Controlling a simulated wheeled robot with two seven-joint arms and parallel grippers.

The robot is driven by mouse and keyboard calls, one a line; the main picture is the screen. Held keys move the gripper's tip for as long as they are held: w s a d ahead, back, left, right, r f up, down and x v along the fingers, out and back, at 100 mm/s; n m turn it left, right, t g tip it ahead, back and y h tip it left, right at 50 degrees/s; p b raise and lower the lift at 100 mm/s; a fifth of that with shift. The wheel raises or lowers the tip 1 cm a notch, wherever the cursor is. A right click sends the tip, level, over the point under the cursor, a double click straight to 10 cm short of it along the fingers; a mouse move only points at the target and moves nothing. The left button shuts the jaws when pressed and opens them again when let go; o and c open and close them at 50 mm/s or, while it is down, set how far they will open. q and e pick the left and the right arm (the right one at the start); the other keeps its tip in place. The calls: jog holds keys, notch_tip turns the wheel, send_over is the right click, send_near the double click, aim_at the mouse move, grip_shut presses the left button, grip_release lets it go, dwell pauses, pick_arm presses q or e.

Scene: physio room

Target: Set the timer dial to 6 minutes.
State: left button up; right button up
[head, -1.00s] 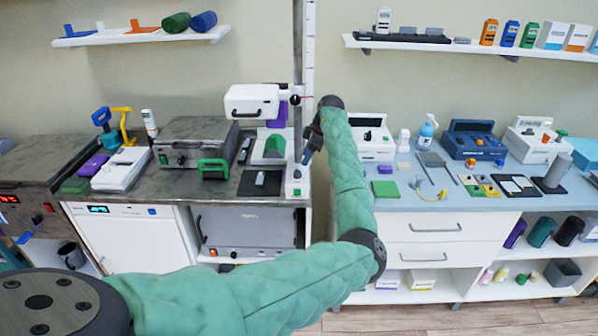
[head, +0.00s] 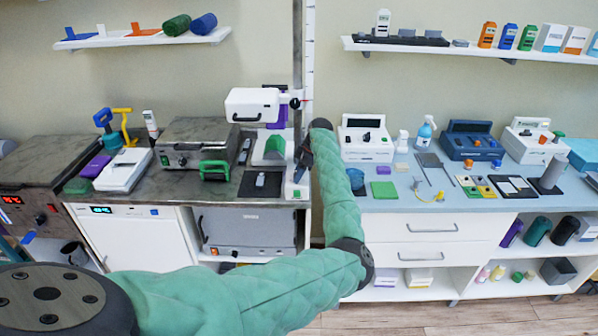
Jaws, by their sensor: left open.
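I cannot tell for sure which control is the timer dial. A white console (head: 366,150) with dark knobs stands at the left of the blue-grey counter. A blue console (head: 470,146) with a screen and small knobs stands farther right, and another white console (head: 533,144) with an orange knob is beyond it. My left gripper (head: 303,162) is open and seen from behind, over the gap between the two counters, beside a small white unit (head: 297,191). My forearm partly hides that area. No contact shows. My right gripper is not in view.
A vertical post (head: 308,60) rises behind my gripper. Pads, cards and a spray bottle (head: 425,133) lie or stand on the right counter.

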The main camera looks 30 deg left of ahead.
pick_arm(q)
jog(key=c, duration=1)
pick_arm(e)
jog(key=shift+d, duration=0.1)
